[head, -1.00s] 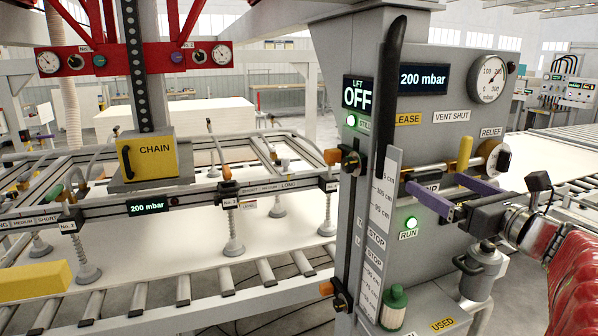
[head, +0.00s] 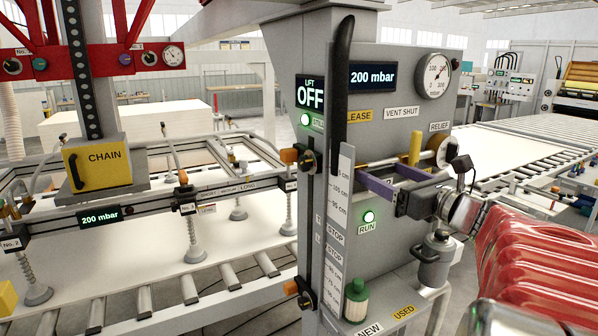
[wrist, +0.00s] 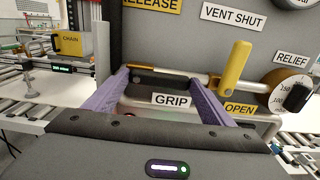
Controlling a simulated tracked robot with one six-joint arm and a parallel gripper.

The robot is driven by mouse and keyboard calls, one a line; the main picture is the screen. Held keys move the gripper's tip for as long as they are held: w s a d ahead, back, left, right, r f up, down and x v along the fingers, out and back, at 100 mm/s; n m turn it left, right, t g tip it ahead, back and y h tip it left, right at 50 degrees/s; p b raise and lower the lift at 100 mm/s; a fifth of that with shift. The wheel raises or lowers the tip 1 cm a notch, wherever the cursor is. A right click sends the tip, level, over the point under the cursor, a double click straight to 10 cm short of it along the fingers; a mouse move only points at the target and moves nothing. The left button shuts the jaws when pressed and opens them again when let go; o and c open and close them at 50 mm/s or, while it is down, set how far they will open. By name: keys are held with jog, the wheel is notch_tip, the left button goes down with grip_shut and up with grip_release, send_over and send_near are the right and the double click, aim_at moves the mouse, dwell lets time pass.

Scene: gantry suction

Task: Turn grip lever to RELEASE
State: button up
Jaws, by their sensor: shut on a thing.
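The exact contact at the fingertips is hard to see. In the head view my gripper (head: 374,170) reaches the panel from the right, and its fingers partly hide the lever and the GRIP label.
A yellow handle (wrist: 234,66) stands upright close to the right finger, above the OPEN label (wrist: 240,110). A tall black handle (head: 342,95) and a scale strip (head: 338,220) stand left of my gripper. A green-and-white canister (head: 356,299) sits below.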

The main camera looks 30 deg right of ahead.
jog(key=c, duration=0.9)
jog(key=shift+d, duration=0.1)
